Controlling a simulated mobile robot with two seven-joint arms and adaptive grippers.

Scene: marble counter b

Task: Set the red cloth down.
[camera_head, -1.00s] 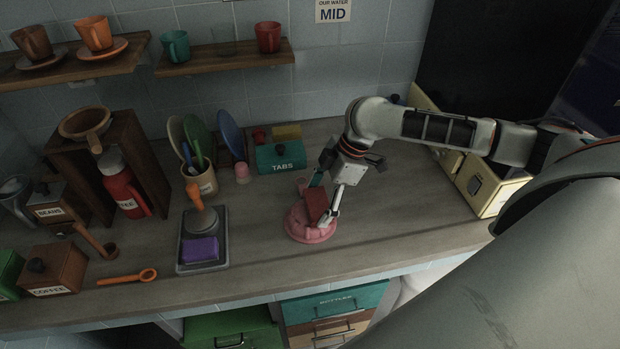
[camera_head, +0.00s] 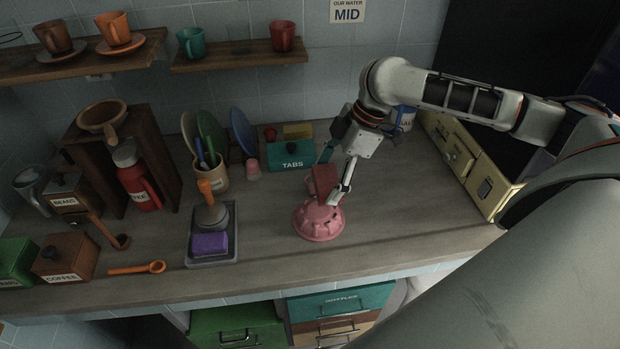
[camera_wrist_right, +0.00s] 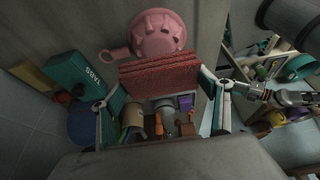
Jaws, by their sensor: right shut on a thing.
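The red cloth (camera_head: 324,183) is a folded, textured block. My right gripper (camera_head: 334,190) is shut on it and holds it up over the counter, just above and behind the pink round piece in the head view. In the right wrist view the cloth (camera_wrist_right: 160,76) spans between the two fingers of my right gripper (camera_wrist_right: 163,95). The pink round piece (camera_head: 318,224) has a scalloped edge and lies on the counter; the right wrist view shows it too (camera_wrist_right: 155,36), with a small loop handle.
The teal TABS box (camera_head: 291,160) stands behind the cloth. A grey tray (camera_head: 214,262) with a purple sponge (camera_head: 210,243) lies to the left. Yellow drawers (camera_head: 480,180) stand at the right. The grey counter (camera_head: 400,215) is clear right of the pink piece.

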